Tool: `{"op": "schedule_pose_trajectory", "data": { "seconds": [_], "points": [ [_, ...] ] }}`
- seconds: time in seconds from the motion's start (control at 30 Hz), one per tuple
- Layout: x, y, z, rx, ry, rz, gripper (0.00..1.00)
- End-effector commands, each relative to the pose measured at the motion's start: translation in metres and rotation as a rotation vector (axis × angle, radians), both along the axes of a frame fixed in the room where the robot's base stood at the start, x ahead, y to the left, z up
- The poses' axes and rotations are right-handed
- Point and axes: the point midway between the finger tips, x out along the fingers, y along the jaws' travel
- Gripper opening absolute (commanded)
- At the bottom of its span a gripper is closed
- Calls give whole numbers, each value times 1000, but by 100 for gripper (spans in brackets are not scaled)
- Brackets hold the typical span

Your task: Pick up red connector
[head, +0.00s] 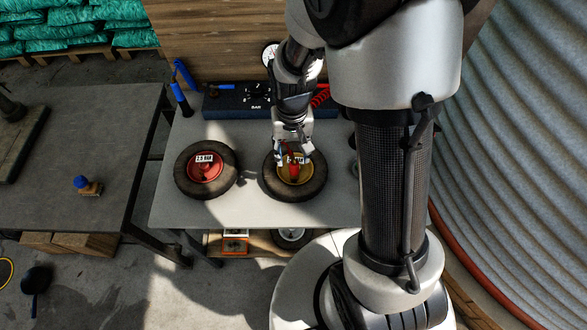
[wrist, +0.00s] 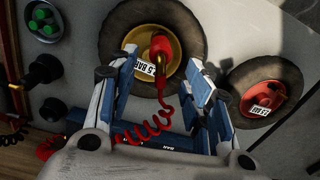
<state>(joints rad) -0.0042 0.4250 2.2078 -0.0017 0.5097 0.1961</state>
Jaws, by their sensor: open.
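The red connector (wrist: 160,47) sits at the hub of the tire with the yellow rim (wrist: 176,74) in the wrist view, with a red coiled hose (wrist: 150,132) running from it toward the gauge unit. In the head view the connector (head: 294,171) shows partly behind my gripper (head: 292,150). My gripper is open over this tire. In the wrist view its two blue-and-white fingers (wrist: 162,62) stand on either side of the connector, apart from it. Whether the fingertips are level with the connector is hard to tell.
A second tire with a red rim (head: 205,167) lies to the left on the grey table (head: 250,206). The dark gauge unit (head: 238,99) stands at the table's back. A blue-handled tool (head: 180,98) is at the back left corner. A corrugated metal wall (head: 510,150) is at right.

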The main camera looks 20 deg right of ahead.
Motion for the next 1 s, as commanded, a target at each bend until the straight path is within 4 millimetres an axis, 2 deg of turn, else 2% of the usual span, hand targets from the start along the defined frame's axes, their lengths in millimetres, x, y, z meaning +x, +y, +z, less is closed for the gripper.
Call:
{"op": "schedule_pose_trajectory", "data": {
  "seconds": [0.03,0.27,0.47,0.6,0.83,1.0],
  "points": [
    [0,0,-6,0,0,0,45],
    [-3,0,-17,0,2,0,45],
    [-13,0,-47,0,2,0,45],
    [-12,0,-61,0,0,0,45],
    [-11,0,-60,0,-1,0,45],
    [-11,0,-60,0,-1,0,33]
  ]
}}
